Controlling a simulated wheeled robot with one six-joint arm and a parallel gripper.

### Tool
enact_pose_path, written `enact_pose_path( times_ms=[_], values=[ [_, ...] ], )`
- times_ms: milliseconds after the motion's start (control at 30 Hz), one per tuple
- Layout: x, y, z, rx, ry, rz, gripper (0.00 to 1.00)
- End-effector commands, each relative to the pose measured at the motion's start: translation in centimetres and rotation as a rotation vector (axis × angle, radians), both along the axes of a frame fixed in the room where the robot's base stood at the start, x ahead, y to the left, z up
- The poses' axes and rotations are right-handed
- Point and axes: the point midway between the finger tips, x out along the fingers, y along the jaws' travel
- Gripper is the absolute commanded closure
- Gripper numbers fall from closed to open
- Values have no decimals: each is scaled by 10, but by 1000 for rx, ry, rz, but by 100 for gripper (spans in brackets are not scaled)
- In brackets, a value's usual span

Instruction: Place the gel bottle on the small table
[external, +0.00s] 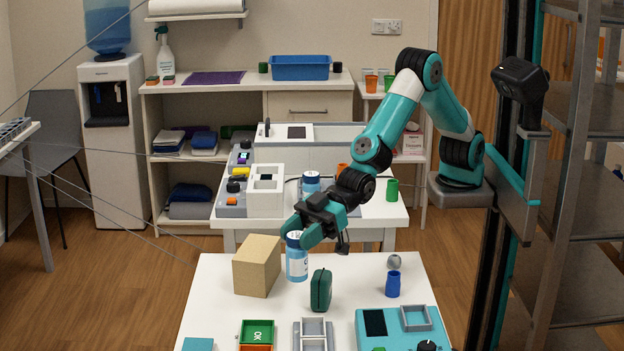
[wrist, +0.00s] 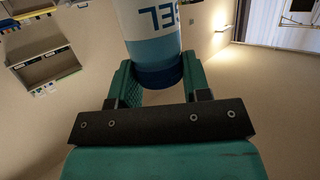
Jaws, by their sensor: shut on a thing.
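The gel bottle (external: 297,263) is light blue and white with a dark blue cap. My gripper (external: 299,236) is shut on it at the cap end, from above, and the bottle hangs upright. In the wrist view the gel bottle (wrist: 152,32) sits between the two green fingers of my gripper (wrist: 160,84), its lettering upside down. In the external view it shows over the back part of the white front table (external: 215,290), just right of a tan box. I cannot tell whether its base touches the table. Which table is the small one is not clear.
The tan box (external: 257,266), a dark green case (external: 321,290), a blue cup (external: 393,285) and a teal device (external: 372,342) stand on the front table. Another blue-capped bottle (external: 311,183) stands on the crowded table behind. Bare table top lies between case and blue cup.

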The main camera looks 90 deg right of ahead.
Motion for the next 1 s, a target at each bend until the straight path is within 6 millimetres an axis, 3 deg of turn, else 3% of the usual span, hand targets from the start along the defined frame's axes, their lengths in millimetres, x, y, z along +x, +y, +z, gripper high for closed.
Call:
enact_pose_path(
  times_ms=[33, 300, 500, 633, 733, 1000],
  values=[
    [0, 0, 15, 5, -5, 0, 87],
    [0, 0, 78, 4, -4, 0, 87],
    [0, 0, 103, 1, -1, 0, 87],
    [-3, 1, 108, 0, 0, -4, 87],
    [-20, 2, 101, -6, 4, -27, 87],
    [-102, -20, 77, -8, 1, -98, 87]
  ],
)
